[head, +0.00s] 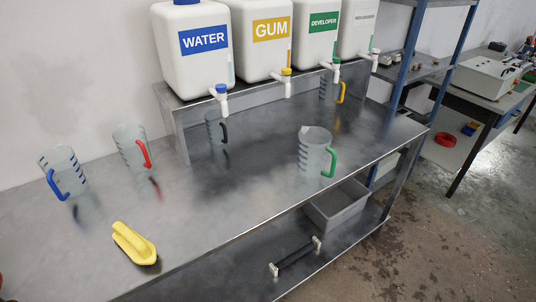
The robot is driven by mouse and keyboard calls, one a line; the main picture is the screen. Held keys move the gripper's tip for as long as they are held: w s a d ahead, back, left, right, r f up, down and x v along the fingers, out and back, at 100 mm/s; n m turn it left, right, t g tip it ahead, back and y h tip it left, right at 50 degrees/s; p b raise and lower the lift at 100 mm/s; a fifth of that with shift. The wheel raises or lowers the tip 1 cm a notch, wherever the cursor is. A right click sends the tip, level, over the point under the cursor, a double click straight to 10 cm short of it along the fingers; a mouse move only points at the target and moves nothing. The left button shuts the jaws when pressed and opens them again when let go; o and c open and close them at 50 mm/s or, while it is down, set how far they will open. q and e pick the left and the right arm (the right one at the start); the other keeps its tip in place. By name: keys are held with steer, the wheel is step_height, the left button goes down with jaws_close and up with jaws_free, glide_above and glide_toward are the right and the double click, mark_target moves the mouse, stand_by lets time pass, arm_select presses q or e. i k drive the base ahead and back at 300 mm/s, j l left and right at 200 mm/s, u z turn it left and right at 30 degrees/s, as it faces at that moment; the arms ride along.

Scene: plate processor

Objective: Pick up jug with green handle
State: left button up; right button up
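The jug with the green handle (312,152) stands upright on the metal table near its front edge, right of the middle in the head view. It is clear, and its green handle (329,163) faces right and toward the front. Nothing stands in front of it, and the tabletop around it is clear. Neither of my grippers shows in the head view.
Jugs with blue (64,171), red (132,147), black (215,130) and yellow (328,87) handles stand on the table (235,205). A yellow handled tool (133,243) lies front left. Canisters with taps, including WATER (196,60), stand on a raised shelf (245,92) behind.

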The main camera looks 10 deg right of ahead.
mark_target(314, 145)
steer(key=i+l+u, duration=0.1)
steer(key=l+u, duration=0.35)
steer(key=l, duration=0.2)
steer(key=l+u, duration=0.45)
steer(key=l, duration=0.2)
steer(key=k+l+u, duration=0.15)
steer(key=l+u, duration=0.3)
steer(key=l, duration=0.15)
